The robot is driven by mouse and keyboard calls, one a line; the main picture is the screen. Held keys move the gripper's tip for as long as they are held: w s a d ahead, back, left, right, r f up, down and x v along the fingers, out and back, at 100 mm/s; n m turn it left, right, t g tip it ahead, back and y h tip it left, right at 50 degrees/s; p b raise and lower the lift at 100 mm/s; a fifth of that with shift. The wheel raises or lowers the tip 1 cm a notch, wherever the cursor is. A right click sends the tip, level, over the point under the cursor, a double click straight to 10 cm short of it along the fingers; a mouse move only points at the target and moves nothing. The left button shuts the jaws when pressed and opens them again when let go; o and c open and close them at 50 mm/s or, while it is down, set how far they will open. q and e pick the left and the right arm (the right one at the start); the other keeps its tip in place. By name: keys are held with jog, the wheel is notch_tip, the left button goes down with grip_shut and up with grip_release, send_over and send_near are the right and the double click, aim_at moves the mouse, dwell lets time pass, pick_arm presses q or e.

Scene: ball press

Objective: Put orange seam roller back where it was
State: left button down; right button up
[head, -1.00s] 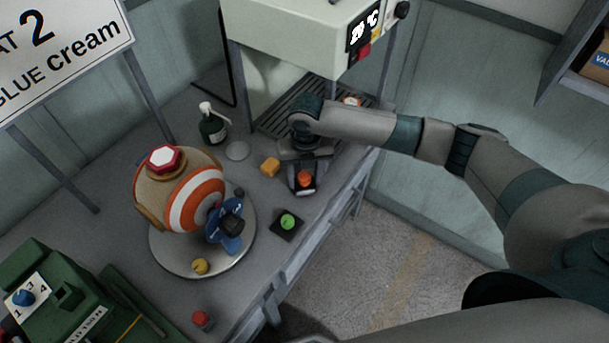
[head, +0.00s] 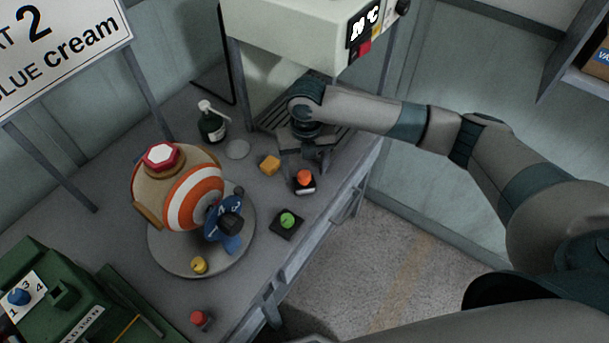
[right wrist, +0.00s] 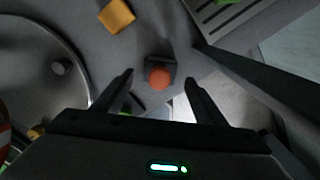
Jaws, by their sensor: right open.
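The orange seam roller (head: 305,176) stands on a small dark pad (head: 304,188) near the table's right edge. Its round orange top also shows in the right wrist view (right wrist: 160,78), with a dark part of the pad behind it. My right gripper (head: 303,163) is open just behind the roller in the head view. In the right wrist view its two fingers (right wrist: 159,84) lie to either side of the orange top, with a gap on both sides, and hold nothing. My left gripper is not in view.
A green-topped piece (head: 288,221) sits on another dark pad. A yellow-orange block (head: 269,165), a pump bottle (head: 211,124) and a striped ball (head: 194,197) on a round plate (head: 170,262) stand left. A heated press (head: 290,32) overhangs the back.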

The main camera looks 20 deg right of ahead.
aim_at(305, 174)
notch_tip(305, 174, up, 9)
jog(key=b, duration=0.2)
jog(key=shift+s+f, duration=0.1)
dwell(0.8)
